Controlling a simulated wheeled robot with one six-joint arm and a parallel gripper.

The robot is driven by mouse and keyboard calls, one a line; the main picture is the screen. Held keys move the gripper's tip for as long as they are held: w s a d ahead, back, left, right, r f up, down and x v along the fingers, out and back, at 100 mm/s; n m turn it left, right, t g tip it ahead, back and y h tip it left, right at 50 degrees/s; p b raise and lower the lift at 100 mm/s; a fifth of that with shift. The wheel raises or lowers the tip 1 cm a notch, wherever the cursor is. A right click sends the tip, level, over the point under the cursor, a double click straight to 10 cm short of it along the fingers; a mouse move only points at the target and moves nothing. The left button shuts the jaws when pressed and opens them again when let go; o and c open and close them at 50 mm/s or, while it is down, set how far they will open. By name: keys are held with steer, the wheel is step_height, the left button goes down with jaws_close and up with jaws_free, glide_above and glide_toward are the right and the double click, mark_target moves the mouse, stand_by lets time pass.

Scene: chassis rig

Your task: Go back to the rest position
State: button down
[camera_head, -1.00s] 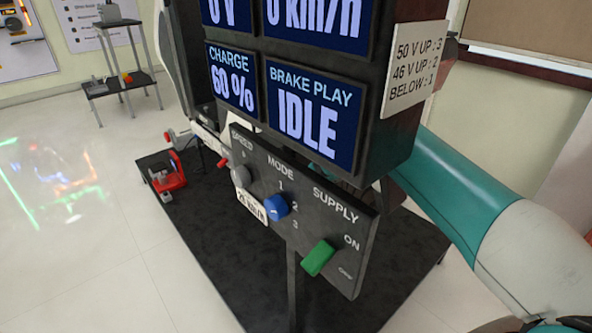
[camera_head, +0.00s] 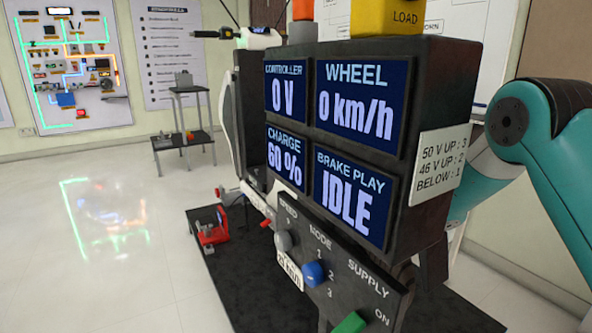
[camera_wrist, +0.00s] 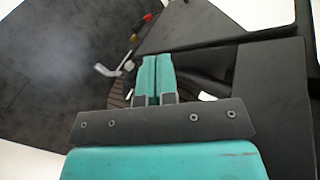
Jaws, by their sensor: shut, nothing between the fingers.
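My gripper (camera_wrist: 155,80) shows in the wrist view with its two teal fingers together and nothing between them. It points over the dark base plate (camera_wrist: 60,65) of the rig, and a dark panel lies close on the right. The box reads controller 0 V, wheel 0 km/h, charge 60 % and brake play idle. Below it are a grey speed knob (camera_head: 284,241), a blue mode knob (camera_head: 314,274) and a green supply switch (camera_head: 350,323).
A red vise-like tool (camera_head: 212,229) stands on the black base mat (camera_head: 235,285). A small shelf (camera_head: 182,138) stands at the back left by the wall boards. A yellow load block (camera_head: 385,16) sits on top of the box. The floor at the left is clear.

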steer(key=s+d+r+n+g+h, duration=0.2)
steer(key=s+d+n, duration=0.3)
steer(key=s, duration=0.5)
steer(key=s+d+r+n+g+h, duration=0.25)
steer(key=s+d+n, duration=0.3)
steer(key=s, duration=0.45)
steer(key=s+d+r+n+g+h, duration=0.2)
steer(key=s+d+n+g, duration=0.15)
steer(key=s+n, duration=0.45)
steer(key=s+a+r+n+g+y+p, duration=0.1)
steer(key=s+a+r+n+y, duration=0.15)
steer(key=s+a+r, duration=0.35)
steer(key=s+a+r+n+g+y+p, duration=0.1)
steer(key=s+a+r+n, duration=0.25)
steer(key=s+a, duration=0.45)
step_height(320, 180, up, 22)
steer(key=p, duration=2.1)
steer(key=shift+f+m+p, duration=0.15)
steer(key=shift+m+p, duration=0.15)
steer(key=shift+m, duration=0.15)
steer(key=shift+d, duration=0.1)
